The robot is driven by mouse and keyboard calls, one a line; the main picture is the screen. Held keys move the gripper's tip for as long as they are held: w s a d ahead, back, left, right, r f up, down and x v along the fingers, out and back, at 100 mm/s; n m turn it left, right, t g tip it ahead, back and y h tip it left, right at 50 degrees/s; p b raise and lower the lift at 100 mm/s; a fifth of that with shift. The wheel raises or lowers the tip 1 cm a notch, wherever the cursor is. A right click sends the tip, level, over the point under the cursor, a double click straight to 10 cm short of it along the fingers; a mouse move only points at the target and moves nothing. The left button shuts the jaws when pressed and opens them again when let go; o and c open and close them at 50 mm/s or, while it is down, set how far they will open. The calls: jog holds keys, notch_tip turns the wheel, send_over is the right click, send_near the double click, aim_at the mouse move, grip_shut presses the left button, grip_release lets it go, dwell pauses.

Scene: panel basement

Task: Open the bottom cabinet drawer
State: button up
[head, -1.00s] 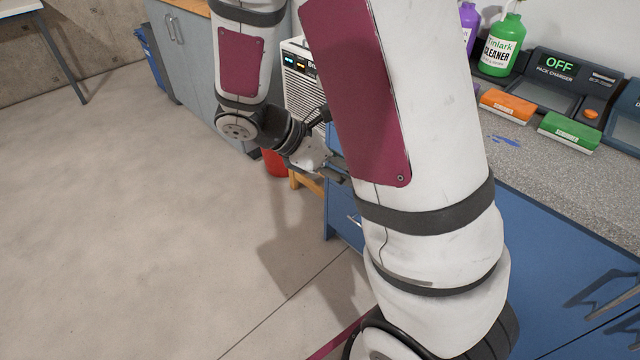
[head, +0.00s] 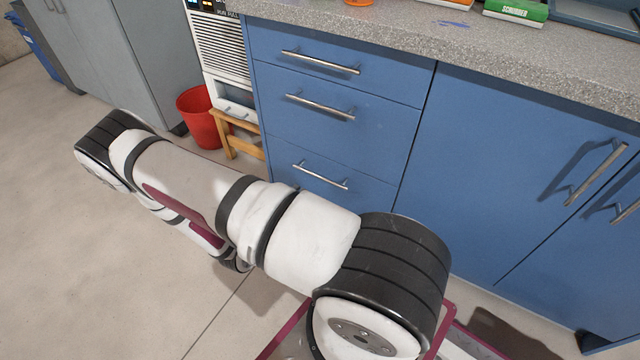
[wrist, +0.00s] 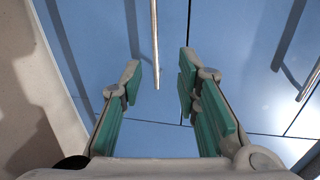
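The blue cabinet has a stack of three drawers, all shut in the head view. The bottom drawer (head: 345,198) has a silver bar handle (head: 320,175), just above my arm, which hides the drawer's lower part. In the wrist view, my gripper (wrist: 158,78) is open, its green-padded fingers pointing at the blue front. A silver bar handle (wrist: 155,40), which looks like the bottom drawer's, ends between the fingertips, nearer the left finger. I see no contact, and the depth gap is hard to judge. My gripper is hidden in the head view.
A red bucket (head: 199,118) and a wooden stool (head: 229,137) stand left of the drawers. Blue cabinet doors (head: 515,165) with bar handles are at right. A grey speckled countertop (head: 400,28) lies above. The floor (head: 60,250) at left is clear.

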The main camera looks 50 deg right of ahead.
aim_at(320, 176)
jog(key=b+x, duration=0.1)
jog(key=x, duration=0.3)
jog(key=b+x, duration=0.2)
jog(key=x, duration=0.3)
jog(key=b+x, duration=0.1)
jog(key=x, duration=0.4)
jog(key=shift+f+b, duration=0.4)
grip_shut()
jog(key=shift+a, duration=0.1)
